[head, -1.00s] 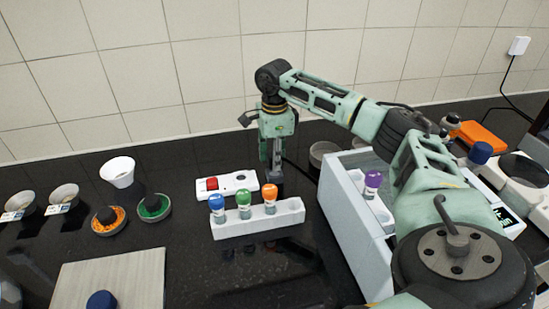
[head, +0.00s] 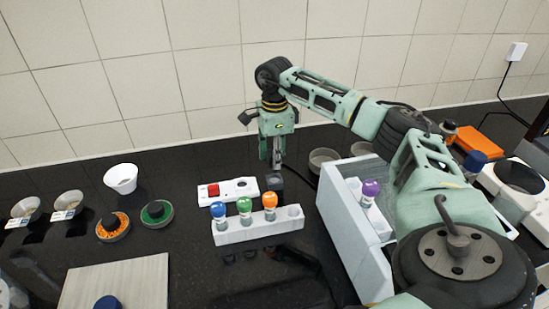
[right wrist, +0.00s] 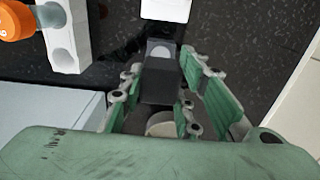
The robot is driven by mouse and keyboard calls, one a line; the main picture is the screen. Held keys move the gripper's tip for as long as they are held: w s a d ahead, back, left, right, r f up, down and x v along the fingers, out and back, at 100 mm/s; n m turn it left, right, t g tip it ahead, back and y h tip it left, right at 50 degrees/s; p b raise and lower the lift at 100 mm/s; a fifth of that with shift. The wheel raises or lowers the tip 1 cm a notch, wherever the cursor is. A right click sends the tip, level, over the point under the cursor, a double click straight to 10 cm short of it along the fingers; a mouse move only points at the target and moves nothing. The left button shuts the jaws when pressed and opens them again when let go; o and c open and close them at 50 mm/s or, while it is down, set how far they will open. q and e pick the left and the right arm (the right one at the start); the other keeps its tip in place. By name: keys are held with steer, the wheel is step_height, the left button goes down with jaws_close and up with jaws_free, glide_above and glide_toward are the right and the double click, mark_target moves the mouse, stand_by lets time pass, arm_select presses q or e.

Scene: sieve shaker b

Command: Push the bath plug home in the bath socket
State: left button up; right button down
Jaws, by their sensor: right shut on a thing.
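The dark block that I take for the bath plug (head: 268,187) is by the right end of a white strip with a red switch, apparently the bath socket (head: 228,191). My right gripper (head: 272,163) points down from behind at the block. In the right wrist view the fingers (right wrist: 160,85) lie on either side of the plug (right wrist: 160,68) and are shut on it. The white strip's end (right wrist: 166,9) is just beyond it, with a narrow dark band between. How far the plug is in cannot be told.
A white rack (head: 258,225) with blue, green and orange-topped vials stands just in front of the strip. A grey box-like unit (head: 345,235) with a purple-topped vial is at right. Bowls (head: 121,178) and a pale board (head: 120,285) are left. A tiled wall rises behind.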

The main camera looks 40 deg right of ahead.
steer(key=shift+r+p, duration=1.35)
steer(key=shift+r, duration=0.2)
steer(key=shift+f, duration=0.1)
